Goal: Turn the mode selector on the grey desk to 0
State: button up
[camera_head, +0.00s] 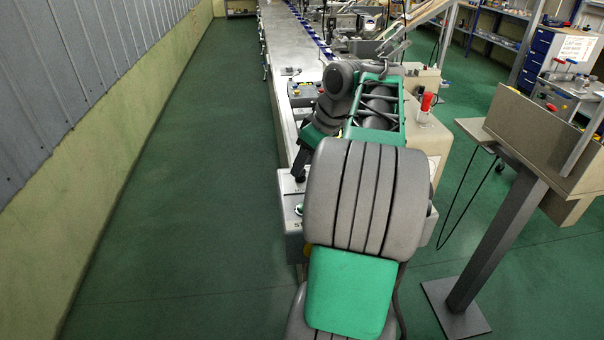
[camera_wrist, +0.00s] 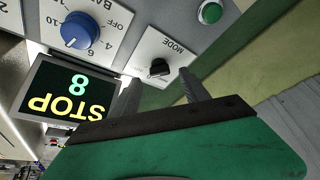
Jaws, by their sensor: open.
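The mode selector (camera_wrist: 160,68) is a small black knob on a white plate marked MODE, upside down in the wrist view. The direction it points is hard to read. My gripper (camera_wrist: 160,78) is open and empty, with one dark finger on either side of the knob in the picture. I cannot tell whether either finger touches it. In the head view, the grey desk (camera_head: 291,221) shows beside my arm. My gripper's dark end (camera_head: 301,168) is just above the desk there, and my arm hides much of it.
The wrist view shows a large blue dial (camera_wrist: 80,30), a green button (camera_wrist: 210,12) and a display (camera_wrist: 68,90) reading STOP and 8, upside down. In the head view, a grey stand (camera_head: 490,250) is at the right and open green floor (camera_head: 180,220) at the left.

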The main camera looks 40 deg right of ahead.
jog(key=x, duration=0.3)
jog(key=shift+c, duration=0.4)
grip_shut()
